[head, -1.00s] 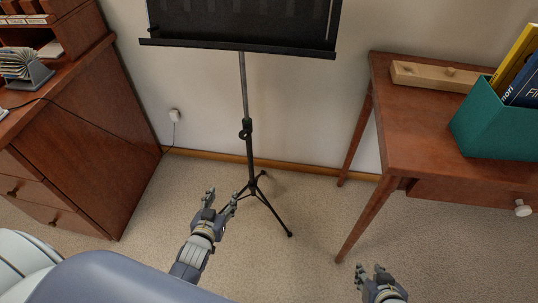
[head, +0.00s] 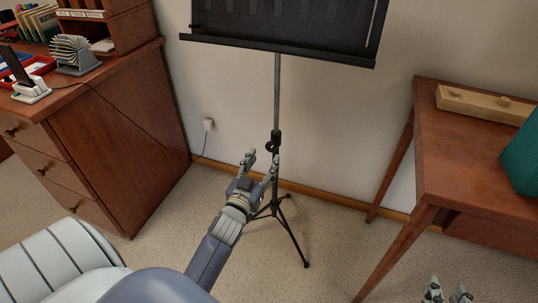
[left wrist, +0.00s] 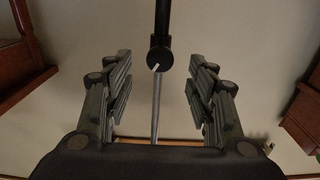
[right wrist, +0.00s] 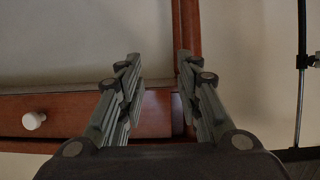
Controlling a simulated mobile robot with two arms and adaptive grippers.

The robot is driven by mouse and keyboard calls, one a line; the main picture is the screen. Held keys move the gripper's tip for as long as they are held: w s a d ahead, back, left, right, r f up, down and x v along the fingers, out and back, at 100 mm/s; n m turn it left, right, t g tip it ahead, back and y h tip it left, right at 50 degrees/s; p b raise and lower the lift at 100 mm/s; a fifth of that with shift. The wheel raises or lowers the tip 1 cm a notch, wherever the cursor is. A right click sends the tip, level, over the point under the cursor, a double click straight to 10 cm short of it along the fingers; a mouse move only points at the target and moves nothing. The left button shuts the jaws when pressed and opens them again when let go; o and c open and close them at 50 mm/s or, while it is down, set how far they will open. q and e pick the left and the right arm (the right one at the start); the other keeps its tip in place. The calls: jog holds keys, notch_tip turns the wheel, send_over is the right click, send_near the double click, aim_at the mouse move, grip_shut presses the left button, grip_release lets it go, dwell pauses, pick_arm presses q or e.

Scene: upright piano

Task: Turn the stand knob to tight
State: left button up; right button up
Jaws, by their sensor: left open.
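The black music stand (head: 277,95) stands upright on tripod legs. Its knob (head: 270,146) is a small dark round piece on the pole. In the left wrist view, the knob (left wrist: 160,58) has a pale pointer line and sits between the fingers, beyond their tips, with the pole behind it. My left gripper (head: 263,158) is open and empty, just below and in front of the knob; contact is not visible. It also shows in the left wrist view (left wrist: 157,80). My right gripper (head: 447,288) is open and empty at the lower right, away from the stand.
A wooden desk (head: 115,135) with drawers stands at left. A wooden side table (head: 445,130) stands at right, bearing a wooden box (head: 485,104) and a teal bin (head: 522,160). A wall plug (head: 208,124) with a cable is behind. Carpet is clear around the stand's legs.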

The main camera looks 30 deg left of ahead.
aim_at(270, 149)
pick_arm(q)
jog(key=x, duration=0.4)
jog(key=shift+b, duration=0.4)
jog(key=shift+w+a, duration=0.15)
jog(key=shift+w, duration=0.25)
pick_arm(e)
jog(key=shift+w+a+r+t+y, duration=0.2)
jog(key=shift+w+r+t, duration=0.3)
jog(key=shift+r, duration=0.4)
jog(key=shift+w+a+r+t+y, duration=0.1)
jog(key=shift+w+a+r+t, duration=0.15)
jog(key=shift+r+t, duration=0.45)
jog(key=shift+w+a+r+t+y, duration=0.15)
jog(key=shift+w+r+t, duration=0.25)
jog(key=shift+r, duration=0.65)
pick_arm(q)
jog(key=c, duration=1.1)
